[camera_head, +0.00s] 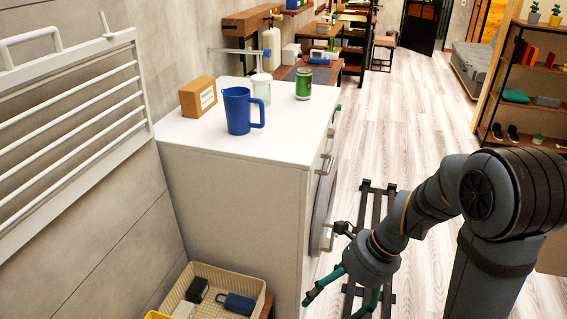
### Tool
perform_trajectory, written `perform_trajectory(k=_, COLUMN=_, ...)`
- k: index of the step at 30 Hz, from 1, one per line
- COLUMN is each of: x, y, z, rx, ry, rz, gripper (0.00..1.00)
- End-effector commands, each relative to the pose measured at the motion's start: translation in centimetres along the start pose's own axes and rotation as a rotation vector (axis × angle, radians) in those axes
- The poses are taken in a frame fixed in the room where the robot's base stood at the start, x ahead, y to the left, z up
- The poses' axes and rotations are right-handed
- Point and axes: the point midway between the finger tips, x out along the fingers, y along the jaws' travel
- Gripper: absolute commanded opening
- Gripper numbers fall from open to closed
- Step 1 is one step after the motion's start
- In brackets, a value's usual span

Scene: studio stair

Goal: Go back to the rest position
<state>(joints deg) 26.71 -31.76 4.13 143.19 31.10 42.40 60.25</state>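My gripper (328,309) hangs low at the right side of the white cabinet (240,205), over the floor rail. Its two teal fingers are spread apart, with nothing visible between them. The lower fingertip is close to the bottom edge of the picture. My dark grey arm is bent and comes in from the right.
A beige basket (262,292) with several items sits at lower left. A shelf (525,75) stands far right.

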Motion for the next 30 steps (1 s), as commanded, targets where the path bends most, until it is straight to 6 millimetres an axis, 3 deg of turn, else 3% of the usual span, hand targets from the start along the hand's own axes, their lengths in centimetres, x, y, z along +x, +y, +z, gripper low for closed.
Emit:
perform_trajectory(k=13, x=-1.1, y=-0.5, z=-1.9, rx=-0.012, ry=0.024, rz=-0.021, gripper=0.86)
perform_trajectory(k=23, x=-1.2, y=-0.5, z=-1.8, rx=-0.016, ry=0.025, rz=-0.022, gripper=0.86)
perform_trajectory(k=30, x=-2.8, y=-0.9, z=-0.5, rx=-0.096, ry=0.040, rz=-0.037, gripper=0.86)
